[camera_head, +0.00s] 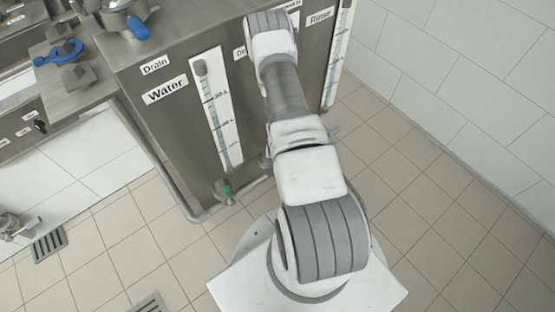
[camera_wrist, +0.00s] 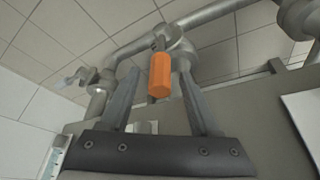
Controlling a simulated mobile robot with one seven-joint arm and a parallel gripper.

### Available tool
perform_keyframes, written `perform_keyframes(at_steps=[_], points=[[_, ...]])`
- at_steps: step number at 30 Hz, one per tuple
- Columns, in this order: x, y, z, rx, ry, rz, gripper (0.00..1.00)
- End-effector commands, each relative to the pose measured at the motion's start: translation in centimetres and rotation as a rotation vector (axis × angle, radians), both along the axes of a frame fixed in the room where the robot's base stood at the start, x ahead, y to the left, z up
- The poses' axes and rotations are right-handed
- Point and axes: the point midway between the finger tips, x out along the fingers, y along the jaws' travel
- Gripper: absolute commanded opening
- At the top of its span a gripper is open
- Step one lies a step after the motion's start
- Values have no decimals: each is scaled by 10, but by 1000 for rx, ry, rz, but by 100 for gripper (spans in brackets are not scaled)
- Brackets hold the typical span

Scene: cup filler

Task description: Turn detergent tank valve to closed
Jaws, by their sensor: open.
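An orange valve handle (camera_wrist: 160,76) on a grey metal valve and pipe shows in the wrist view. My gripper (camera_wrist: 159,80) is open, with one finger on each side of the orange handle as seen there. I cannot tell whether either finger touches it. In the head view my arm covers the middle of the steel tank cabinet (camera_head: 185,125), and the gripper and the orange handle are hidden. The detergent label is largely covered by my arm.
The Water label (camera_head: 165,90) and its level gauge (camera_head: 216,112) are left of my arm, with a green valve handle (camera_head: 227,188) below. The Rinse label (camera_head: 320,16) is at the right. Blue-handled fittings (camera_head: 138,28) sit on top. Grey pipes (camera_wrist: 215,14) surround the valve. Tiled floor (camera_head: 430,210) is clear at right.

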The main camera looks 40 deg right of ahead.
Motion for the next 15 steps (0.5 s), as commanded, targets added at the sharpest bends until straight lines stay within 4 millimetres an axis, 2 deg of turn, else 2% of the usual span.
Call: perform_keyframes(at_steps=[4,13,15], points=[[3,-2,-10,0,0,0,63],[4,-2,-11,0,0,0,63],[4,-2,-11,0,0,0,50]])
